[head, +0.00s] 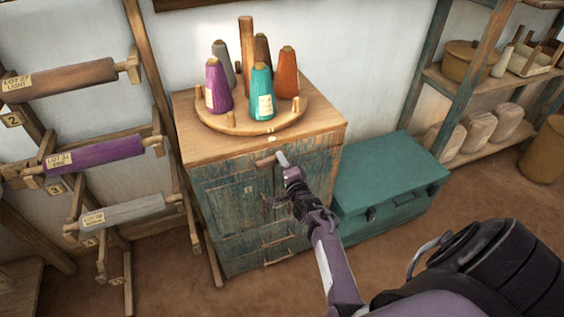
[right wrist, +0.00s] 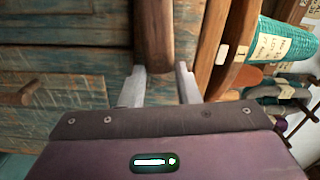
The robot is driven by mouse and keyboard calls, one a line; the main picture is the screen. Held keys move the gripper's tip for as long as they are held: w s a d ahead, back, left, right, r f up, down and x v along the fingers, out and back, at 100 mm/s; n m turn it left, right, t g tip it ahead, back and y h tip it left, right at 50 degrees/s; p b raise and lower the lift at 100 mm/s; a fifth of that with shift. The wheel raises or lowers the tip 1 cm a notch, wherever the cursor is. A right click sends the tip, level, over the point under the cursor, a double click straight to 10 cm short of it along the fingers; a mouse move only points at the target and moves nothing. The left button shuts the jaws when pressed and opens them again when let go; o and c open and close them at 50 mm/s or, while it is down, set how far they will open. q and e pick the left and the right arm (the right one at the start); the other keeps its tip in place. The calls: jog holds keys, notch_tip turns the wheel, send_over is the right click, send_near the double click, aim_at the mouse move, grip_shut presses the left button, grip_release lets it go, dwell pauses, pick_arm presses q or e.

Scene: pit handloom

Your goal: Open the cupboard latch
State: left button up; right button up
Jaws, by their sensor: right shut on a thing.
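The cupboard (head: 229,202) has worn blue-green doors and a pale wooden top. Its latch, a brown wooden bar (head: 265,161), is at the top middle of the doors and lies roughly level in the head view. My right gripper (head: 280,160) is at the latch's right part and shut on it. In the right wrist view the latch bar (right wrist: 155,40) runs between the two grey fingertips (right wrist: 160,78). The fingers hide part of the latch. The doors look closed. My left gripper is not in view.
A round wooden stand (head: 235,124) with several thread cones is on the cupboard top. A teal chest (head: 385,182) stands close on the right. A rack with wound rollers (head: 95,155) stands at the left. A shelf (head: 470,85) is at the back right.

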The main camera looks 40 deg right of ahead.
jog(key=shift+f+m, duration=0.2)
jog(key=shift+m, duration=0.6)
jog(key=o, duration=1)
jog(key=p+v, duration=0.5)
jog(key=v, duration=0.2)
jog(key=shift+s, duration=0.4)
